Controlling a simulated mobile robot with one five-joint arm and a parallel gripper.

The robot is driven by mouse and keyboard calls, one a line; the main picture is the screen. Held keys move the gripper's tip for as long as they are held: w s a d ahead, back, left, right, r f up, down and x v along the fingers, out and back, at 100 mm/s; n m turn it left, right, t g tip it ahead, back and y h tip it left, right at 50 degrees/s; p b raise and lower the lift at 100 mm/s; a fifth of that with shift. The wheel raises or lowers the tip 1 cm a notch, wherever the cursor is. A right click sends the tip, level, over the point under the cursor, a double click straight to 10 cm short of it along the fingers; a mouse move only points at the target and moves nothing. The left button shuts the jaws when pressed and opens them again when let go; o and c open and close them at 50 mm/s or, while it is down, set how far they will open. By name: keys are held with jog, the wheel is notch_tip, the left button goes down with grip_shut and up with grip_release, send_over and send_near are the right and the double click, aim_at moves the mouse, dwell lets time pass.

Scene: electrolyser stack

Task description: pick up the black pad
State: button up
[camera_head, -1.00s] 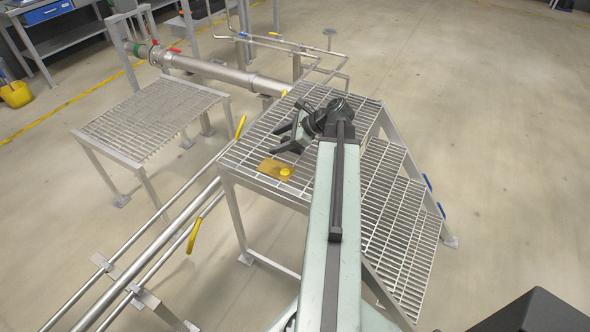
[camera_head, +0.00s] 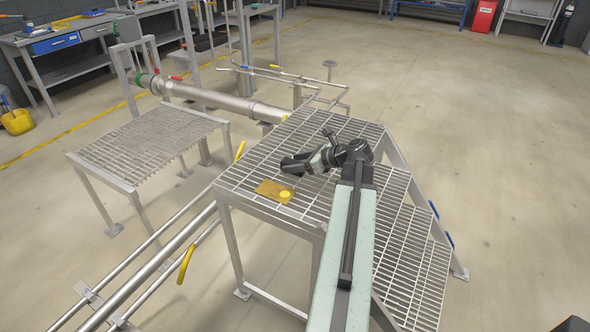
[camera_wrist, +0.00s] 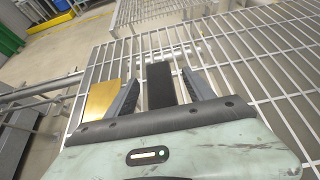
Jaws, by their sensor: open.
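The black pad (camera_wrist: 160,84) shows in the wrist view as a dark, flat strip over the grating. It lies between the two fingers of my gripper (camera_wrist: 160,76), with a gap visible on both sides. Its near end is hidden by my gripper's front edge. In the head view my gripper (camera_head: 295,163) is low over the upper grating of the stepped platform, and I cannot make out the pad apart from the dark fingers there. My gripper is open, and the fingers look apart from the pad.
A brass-coloured plate (camera_head: 268,189) with a yellow knob (camera_head: 285,195) lies on the platform grating (camera_head: 240,178), close to my gripper. The plate shows left of the fingers in the wrist view (camera_wrist: 101,98). A lower grating table (camera_head: 150,140) and pipes (camera_head: 215,97) stand to the left.

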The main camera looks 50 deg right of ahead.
aim_at(292, 162)
jog(key=shift+x, duration=0.8)
jog(key=shift+s, duration=0.1)
grip_shut()
jog(key=shift+r, duration=0.1)
notch_tip(292, 162, up, 10)
jog(key=p, duration=1)
jog(key=shift+r, duration=0.1)
